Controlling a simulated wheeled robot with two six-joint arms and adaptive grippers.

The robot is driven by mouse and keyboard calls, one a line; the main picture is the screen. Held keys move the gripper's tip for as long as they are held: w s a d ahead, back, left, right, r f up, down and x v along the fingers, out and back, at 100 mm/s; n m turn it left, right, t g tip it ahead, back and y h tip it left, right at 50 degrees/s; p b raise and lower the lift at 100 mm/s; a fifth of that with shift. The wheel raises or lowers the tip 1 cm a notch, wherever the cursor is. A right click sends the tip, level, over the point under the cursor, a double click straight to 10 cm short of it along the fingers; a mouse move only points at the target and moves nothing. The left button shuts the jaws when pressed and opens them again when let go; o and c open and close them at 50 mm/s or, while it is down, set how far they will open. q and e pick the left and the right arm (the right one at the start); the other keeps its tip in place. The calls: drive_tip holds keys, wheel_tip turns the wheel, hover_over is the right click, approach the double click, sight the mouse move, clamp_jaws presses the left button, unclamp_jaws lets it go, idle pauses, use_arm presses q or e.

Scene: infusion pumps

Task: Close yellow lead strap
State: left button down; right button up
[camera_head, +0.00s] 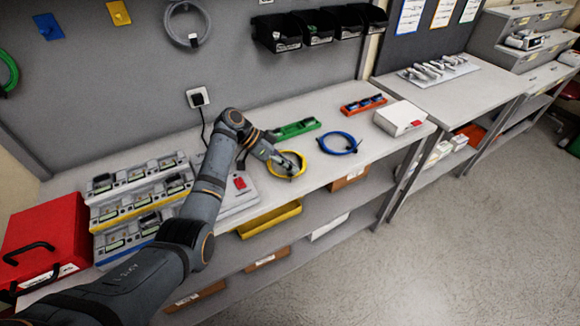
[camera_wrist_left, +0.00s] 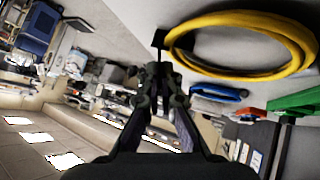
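The yellow lead (camera_head: 270,166) lies coiled on the white bench near its front edge. In the left wrist view the yellow coil (camera_wrist_left: 232,69) fills the upper right. A small black piece, likely its strap (camera_wrist_left: 160,39), sits at the coil's left end; I cannot tell whether it is open or closed. My left gripper (camera_head: 290,167) is low over the coil in the head view. In the wrist view its fingertips (camera_wrist_left: 161,70) point at the black piece and come close together. I cannot tell whether they touch or grip it. My right gripper is not in view.
A blue coiled lead (camera_head: 340,142), a green holder (camera_head: 296,129) and an orange holder (camera_head: 363,105) lie beyond the yellow coil. A white box (camera_head: 400,117) stands at right. Racks of pumps (camera_head: 140,195) and a red case (camera_head: 45,240) are at left.

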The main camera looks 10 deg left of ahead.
use_arm(q)
drive_tip(key=c, duration=2)
unclamp_jaws()
drive_tip(key=o, duration=0.4)
drive_tip(key=v, duration=1.2)
drive_tip(key=shift+s, duration=0.1)
